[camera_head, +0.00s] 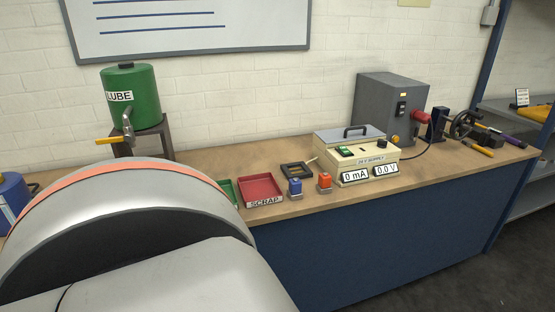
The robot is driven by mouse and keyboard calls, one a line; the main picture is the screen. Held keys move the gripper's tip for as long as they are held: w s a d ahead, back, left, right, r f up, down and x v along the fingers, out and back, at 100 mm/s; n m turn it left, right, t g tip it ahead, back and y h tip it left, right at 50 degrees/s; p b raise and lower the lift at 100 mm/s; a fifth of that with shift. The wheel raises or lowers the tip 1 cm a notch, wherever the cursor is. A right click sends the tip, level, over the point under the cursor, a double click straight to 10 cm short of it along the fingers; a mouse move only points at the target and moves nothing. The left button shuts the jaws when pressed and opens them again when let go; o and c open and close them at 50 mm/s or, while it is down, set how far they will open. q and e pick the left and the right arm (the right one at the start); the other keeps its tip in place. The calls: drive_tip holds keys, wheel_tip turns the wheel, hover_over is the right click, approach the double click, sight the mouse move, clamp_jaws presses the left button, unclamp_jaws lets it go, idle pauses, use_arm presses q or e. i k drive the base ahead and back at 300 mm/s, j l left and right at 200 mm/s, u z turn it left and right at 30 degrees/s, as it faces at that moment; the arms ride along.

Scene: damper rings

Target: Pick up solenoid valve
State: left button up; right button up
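Two small blocks stand near the front edge of the bench: a blue one with a metallic lower part (295,188) and an orange one with a metallic lower part (324,182). Either could be the solenoid valve, but I cannot tell which from this view. Both stand upright and apart from each other, between the scrap tray and the power supply. Neither of my grippers is in view. A large grey and orange part of my own arm fills the lower left and hides part of the bench.
A red scrap tray (260,190), a black square frame (297,171) and a cream power supply (358,157) surround the blocks. A grey motor unit (383,107) and a handwheel (463,124) stand right. A green lube tank (131,92) stands left. The wooden bench top (225,155) is bare behind the trays.

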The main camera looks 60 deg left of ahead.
sight(294, 193)
drive_tip(key=u, duration=1.7)
